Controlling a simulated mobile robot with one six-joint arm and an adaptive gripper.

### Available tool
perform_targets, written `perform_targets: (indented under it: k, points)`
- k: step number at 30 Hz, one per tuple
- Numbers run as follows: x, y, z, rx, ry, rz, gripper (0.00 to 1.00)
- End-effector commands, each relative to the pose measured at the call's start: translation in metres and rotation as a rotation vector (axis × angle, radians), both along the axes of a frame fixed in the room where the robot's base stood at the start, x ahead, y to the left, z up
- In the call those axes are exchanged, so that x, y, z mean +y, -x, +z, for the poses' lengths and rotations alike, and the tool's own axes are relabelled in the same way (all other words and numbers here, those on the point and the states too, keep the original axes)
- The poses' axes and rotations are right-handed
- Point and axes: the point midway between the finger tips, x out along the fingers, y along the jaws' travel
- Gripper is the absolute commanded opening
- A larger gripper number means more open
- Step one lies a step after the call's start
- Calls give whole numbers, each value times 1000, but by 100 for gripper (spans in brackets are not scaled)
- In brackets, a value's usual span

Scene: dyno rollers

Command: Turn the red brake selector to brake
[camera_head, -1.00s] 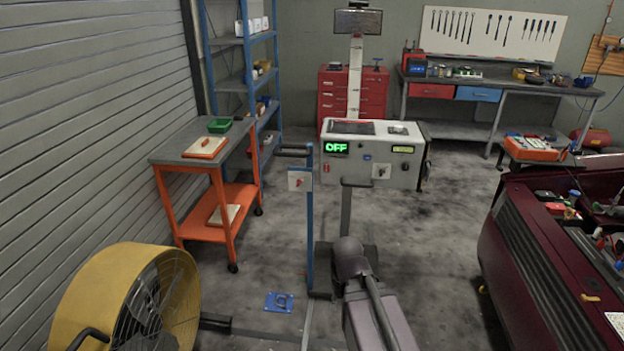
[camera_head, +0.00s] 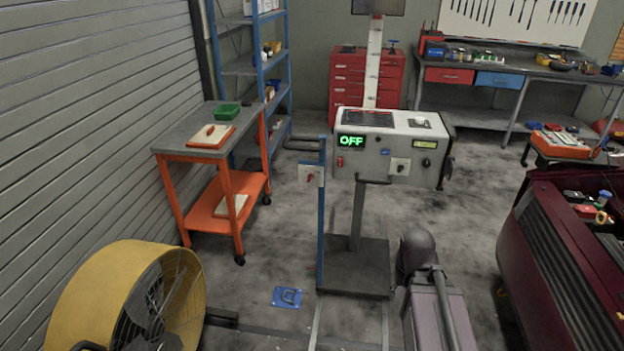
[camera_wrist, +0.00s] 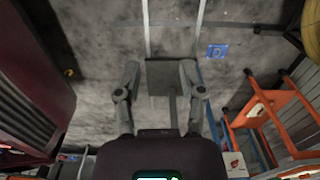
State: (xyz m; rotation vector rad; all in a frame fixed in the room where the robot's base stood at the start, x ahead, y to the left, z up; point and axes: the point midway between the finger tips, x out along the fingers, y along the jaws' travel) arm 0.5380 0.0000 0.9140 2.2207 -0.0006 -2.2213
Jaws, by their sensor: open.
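The red brake selector (camera_head: 311,177) is a small red knob on a white plate on the blue post, left of the console. The plate and red knob also show at the lower right of the wrist view (camera_wrist: 235,164). The knob is too small for me to read its setting. The console display (camera_head: 352,142) reads OFF in green. My gripper (camera_wrist: 160,72) is open and empty in the wrist view, its two fingers spread over the floor and apart from the selector. In the head view my gripper cannot be made out.
The white console (camera_head: 392,150) stands on a dark base and carries another small knob plate (camera_head: 399,167). A yellow fan (camera_head: 125,298) is at front left, an orange cart (camera_head: 212,165) behind it. A maroon car (camera_head: 575,250) is at right.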

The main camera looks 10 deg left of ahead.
Motion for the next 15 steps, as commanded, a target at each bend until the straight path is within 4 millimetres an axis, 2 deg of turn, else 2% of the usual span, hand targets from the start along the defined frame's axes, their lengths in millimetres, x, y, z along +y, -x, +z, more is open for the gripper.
perform_targets:
  k: [10, 15]
  points:
    - [0, -5, -3, -9, 12, 10, 51]
    - [-5, -30, -16, -55, 78, 57, 51]
